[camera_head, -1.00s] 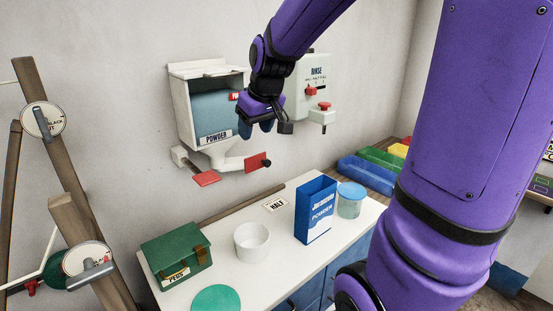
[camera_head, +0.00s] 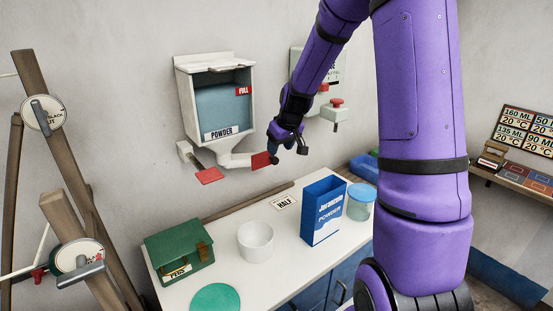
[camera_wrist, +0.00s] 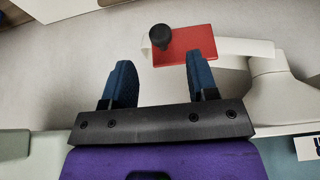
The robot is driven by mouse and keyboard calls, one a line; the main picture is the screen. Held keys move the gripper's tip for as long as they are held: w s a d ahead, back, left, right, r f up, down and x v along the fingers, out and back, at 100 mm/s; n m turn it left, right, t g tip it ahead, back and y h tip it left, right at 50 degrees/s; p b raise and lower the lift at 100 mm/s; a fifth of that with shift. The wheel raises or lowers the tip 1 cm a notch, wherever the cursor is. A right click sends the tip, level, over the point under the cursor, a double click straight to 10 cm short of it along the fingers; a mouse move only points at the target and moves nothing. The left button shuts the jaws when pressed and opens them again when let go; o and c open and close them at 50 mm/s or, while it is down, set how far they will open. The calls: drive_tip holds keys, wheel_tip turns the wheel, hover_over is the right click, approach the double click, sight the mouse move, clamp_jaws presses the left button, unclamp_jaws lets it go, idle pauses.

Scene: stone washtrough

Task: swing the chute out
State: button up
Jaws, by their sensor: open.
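The powder dispenser (camera_head: 222,105) hangs on the wall with a "FULL" mark and a "POWDER" label. Its white chute (camera_head: 235,160) runs out to the right below it and ends in a red plate (camera_head: 261,161) with a dark round knob. The knob (camera_wrist: 161,37) shows in the wrist view on the red plate (camera_wrist: 185,45), beyond my fingertips. My gripper (camera_head: 272,143) is at the chute's right end, close to the red plate. In the wrist view my gripper (camera_wrist: 162,75) is open, its two blue fingers apart with nothing held between them. Whether a finger touches the plate I cannot tell.
A second red paddle (camera_head: 209,175) sits left of the chute. The counter below holds a green box (camera_head: 180,254), a white cup (camera_head: 256,241), a blue powder carton (camera_head: 323,210) and a lidded jar (camera_head: 361,201). The rinse dispenser (camera_head: 334,115) is partly behind my arm.

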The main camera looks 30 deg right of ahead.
sight(276, 158)
drive_tip(key=shift+x, duration=3)
clamp_jaws()
